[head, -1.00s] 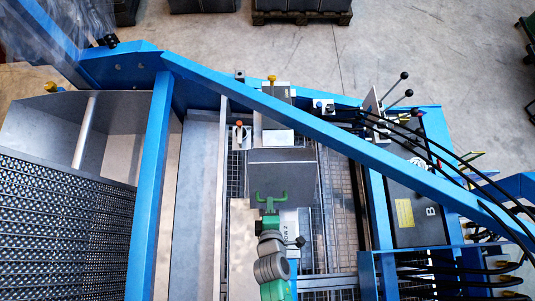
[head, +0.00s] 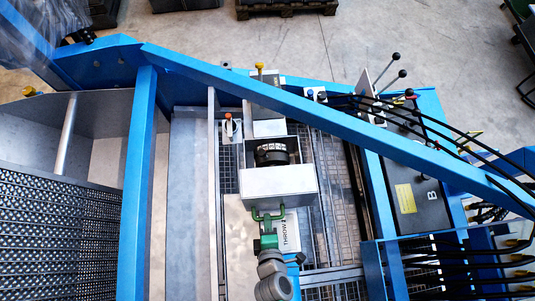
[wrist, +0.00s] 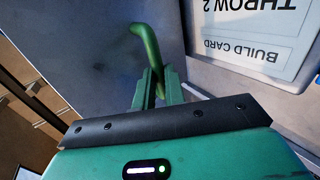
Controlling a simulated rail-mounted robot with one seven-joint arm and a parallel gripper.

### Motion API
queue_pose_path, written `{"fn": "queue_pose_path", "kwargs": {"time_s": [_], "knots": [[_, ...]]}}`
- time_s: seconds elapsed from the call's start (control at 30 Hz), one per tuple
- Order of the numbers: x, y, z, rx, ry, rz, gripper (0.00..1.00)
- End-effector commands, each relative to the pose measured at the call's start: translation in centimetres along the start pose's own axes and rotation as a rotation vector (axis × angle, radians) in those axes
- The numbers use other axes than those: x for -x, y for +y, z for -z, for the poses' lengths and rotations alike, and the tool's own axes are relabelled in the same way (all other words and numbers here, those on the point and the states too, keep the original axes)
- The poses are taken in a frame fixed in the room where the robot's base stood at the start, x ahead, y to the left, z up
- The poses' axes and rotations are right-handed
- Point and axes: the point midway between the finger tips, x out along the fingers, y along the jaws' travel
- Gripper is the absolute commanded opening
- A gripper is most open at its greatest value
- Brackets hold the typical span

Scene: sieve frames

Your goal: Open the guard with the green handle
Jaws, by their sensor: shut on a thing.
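The guard (head: 278,181) is a grey metal panel in the middle of the head view. It stands swung up off its housing, and a dark round part (head: 272,152) shows in the opening behind it. Its green handle (head: 268,213) is a bent bar at the near side of the panel. My green gripper (head: 267,230) is shut on the handle. In the wrist view, the fingers of my gripper (wrist: 158,84) close around the handle (wrist: 145,40), against the guard's grey face (wrist: 70,45).
A blue beam (head: 300,107) crosses diagonally above the guard. A white build card reading THROW 2 (wrist: 250,35) lies beside the handle. An orange-tipped switch (head: 229,125) sits left of the guard. Black hoses and levers (head: 396,57) are on the right.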

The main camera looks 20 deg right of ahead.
Motion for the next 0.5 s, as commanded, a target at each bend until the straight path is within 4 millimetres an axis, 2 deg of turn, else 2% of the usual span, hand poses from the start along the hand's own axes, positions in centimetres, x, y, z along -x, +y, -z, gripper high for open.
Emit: {"fn": "queue_pose_path", "kwargs": {"time_s": [0.03, 0.43, 0.47, 0.5], "knots": [[0.0, -1.33, -0.15, 0.0, -0.006, 0.023, 0.0], [0.1, -1.65, -0.15, 0.0, -0.006, 0.028, 0.0], [0.1, -1.63, -0.15, 0.0, -0.006, 0.027, 0.18], [0.09, -1.61, -0.14, 0.0, -0.006, 0.027, 0.26]]}}
